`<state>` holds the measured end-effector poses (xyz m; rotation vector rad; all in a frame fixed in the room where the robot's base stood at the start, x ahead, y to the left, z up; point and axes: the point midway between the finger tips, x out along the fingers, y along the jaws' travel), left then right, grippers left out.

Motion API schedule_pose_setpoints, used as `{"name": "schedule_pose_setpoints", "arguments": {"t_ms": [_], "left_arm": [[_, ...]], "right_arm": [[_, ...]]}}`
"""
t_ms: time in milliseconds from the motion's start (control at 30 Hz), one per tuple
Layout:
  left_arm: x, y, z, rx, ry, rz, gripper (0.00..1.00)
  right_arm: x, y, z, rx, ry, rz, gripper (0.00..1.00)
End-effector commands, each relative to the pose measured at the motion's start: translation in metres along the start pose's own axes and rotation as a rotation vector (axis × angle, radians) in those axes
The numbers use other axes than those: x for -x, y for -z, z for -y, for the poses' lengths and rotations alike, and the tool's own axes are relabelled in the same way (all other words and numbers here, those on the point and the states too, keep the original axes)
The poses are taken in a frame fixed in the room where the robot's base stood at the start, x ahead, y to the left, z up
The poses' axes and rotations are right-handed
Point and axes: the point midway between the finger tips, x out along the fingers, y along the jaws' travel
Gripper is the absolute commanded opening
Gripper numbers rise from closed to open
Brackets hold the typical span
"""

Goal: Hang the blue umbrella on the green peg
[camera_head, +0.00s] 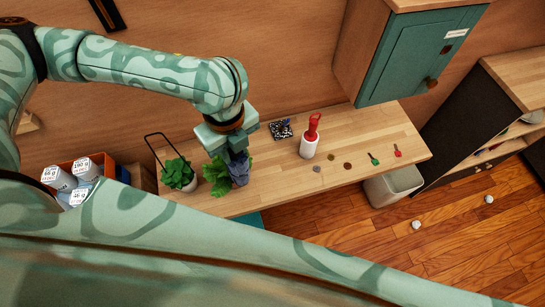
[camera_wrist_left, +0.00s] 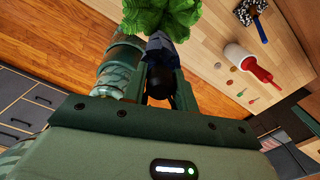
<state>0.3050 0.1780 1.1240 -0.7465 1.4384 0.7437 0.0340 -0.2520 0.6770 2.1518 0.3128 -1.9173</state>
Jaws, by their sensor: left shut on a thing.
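My left gripper (camera_head: 236,151) hangs over the left part of the wooden counter, fingers down. It is shut on a dark blue, bunched thing (camera_head: 239,173) that looks like the blue umbrella. In the left wrist view the same dark blue thing (camera_wrist_left: 161,47) sits between the fingers (camera_wrist_left: 162,75), in front of green leaves. I cannot make out the green peg. A small yellow bit (camera_head: 178,54) shows on the wall just above my left arm, which covers the wall around it. My right gripper is out of view.
Leafy green plants (camera_head: 178,172) stand beside the left gripper. A white cylinder with a red top (camera_head: 309,146), a black-and-white patterned item (camera_head: 281,129) and small red and green pieces (camera_head: 374,159) are on the counter. A teal cabinet (camera_head: 415,55) hangs at right.

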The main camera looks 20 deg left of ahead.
Motion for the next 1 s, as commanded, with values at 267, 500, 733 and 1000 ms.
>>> {"name": "schedule_pose_setpoints", "arguments": {"t_ms": [267, 500, 733, 1000], "left_arm": [[-0.049, -0.001, 0.072, 0.001, -0.001, -0.002, 0.00], [-0.072, -0.002, 0.094, 0.001, 0.001, 0.000, 0.00], [-0.101, -0.002, 0.104, 0.001, -0.002, -0.001, 0.00], [-0.110, -0.002, 0.104, -0.001, 0.001, 0.001, 0.00]], "right_arm": [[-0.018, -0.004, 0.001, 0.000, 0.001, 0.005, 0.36], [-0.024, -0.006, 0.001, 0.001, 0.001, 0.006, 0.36], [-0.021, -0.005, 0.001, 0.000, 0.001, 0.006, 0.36], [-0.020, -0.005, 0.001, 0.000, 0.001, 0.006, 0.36]]}}
